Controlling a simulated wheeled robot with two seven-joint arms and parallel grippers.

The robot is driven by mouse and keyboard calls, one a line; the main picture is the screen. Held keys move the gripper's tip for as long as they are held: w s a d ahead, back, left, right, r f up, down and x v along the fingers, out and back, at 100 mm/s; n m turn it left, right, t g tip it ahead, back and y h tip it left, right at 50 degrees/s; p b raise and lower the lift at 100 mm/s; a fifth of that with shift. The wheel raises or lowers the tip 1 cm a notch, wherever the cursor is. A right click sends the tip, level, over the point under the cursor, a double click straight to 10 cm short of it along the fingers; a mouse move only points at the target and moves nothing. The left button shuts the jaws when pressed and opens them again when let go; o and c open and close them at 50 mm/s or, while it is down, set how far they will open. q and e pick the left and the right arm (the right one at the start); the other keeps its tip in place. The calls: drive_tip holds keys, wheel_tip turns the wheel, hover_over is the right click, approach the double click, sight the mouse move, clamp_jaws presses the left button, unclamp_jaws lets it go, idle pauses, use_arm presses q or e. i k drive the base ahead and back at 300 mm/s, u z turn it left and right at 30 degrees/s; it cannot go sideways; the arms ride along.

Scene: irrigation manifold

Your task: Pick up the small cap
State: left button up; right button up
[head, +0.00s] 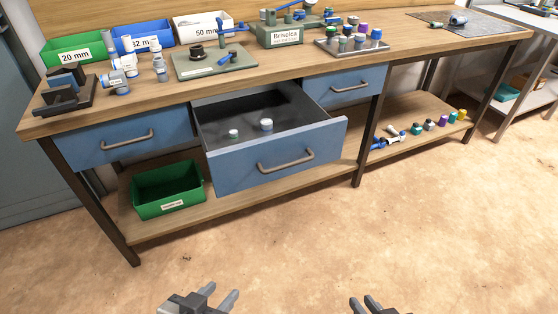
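Two small round caps lie apart on the dark floor of the open middle drawer (331,133). One cap (233,134) has a pale top with green at its edge and sits nearer the drawer front. The other cap (266,124), slightly larger, has a pale top and a blue-grey side, and sits further right. I cannot tell their exact sizes. My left gripper (219,292) is at the bottom edge of the view, open and empty, in front of and below the drawer. My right gripper (362,299) is at the bottom edge further right, open and empty.
The wooden bench (300,72) carries bins, a green fixture (214,62) and a tray of caps (352,46). Closed drawers flank the open one. A green crate (168,190) and several coloured fittings rest on the lower shelf (290,190). The floor in front is clear.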

sight(232, 134)
drive_tip(key=z, duration=1.15)
drive_tip(key=i, duration=1.1)
drive_tip(key=u, duration=2.55)
